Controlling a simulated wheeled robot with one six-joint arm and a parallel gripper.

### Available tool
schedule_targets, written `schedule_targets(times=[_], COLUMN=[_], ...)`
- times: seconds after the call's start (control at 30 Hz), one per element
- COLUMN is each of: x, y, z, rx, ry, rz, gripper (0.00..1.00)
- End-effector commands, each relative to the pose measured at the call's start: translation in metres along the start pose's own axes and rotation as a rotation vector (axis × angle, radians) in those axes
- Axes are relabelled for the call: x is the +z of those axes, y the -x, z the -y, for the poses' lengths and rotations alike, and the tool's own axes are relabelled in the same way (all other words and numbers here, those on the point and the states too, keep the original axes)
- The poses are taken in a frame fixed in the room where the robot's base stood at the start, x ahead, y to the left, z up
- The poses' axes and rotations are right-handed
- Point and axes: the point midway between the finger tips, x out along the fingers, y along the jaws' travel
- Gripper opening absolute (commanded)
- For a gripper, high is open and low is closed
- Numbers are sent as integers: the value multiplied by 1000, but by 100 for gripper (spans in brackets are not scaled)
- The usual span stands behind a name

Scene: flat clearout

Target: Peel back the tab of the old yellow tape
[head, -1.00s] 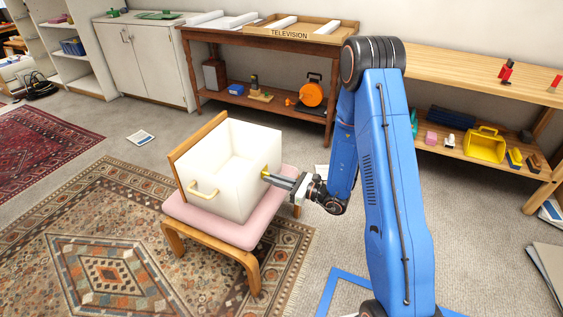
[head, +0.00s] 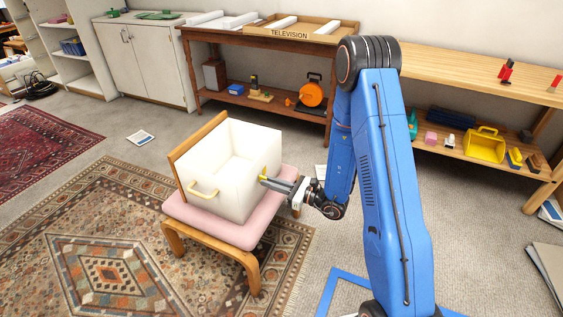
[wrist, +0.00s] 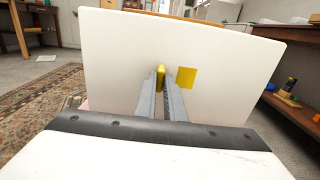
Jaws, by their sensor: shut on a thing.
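A white drawer (head: 235,190) with a wooden front and a pale handle stands on a pink-seated stool. Its white side wall (wrist: 110,60) fills the middle of the wrist view. A yellow tape patch (wrist: 187,77) lies flat on that wall, just right of my gripper. My gripper (head: 264,180) is at the wall's right side in the head view. In the wrist view my gripper (wrist: 166,82) is shut on a small yellow tape tab (wrist: 160,72) between its fingertips. Whether the tab joins the patch is hidden by the fingers.
The pink stool (head: 238,235) stands on a patterned rug (head: 110,225). Behind is a brown table (head: 225,42) with a tray marked TELEVISION. A wooden bench (head: 470,80) with a yellow bin and toys stands at the right.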

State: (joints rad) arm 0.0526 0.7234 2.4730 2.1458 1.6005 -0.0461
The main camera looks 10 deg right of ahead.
Motion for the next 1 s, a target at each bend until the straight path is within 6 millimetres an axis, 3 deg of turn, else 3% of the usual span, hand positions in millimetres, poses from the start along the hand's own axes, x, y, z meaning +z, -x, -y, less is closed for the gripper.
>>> schedule_targets(times=[1.0], x=[0], y=[0], z=[-23], rx=[1], ry=[-1], rz=[-1], gripper=[0])
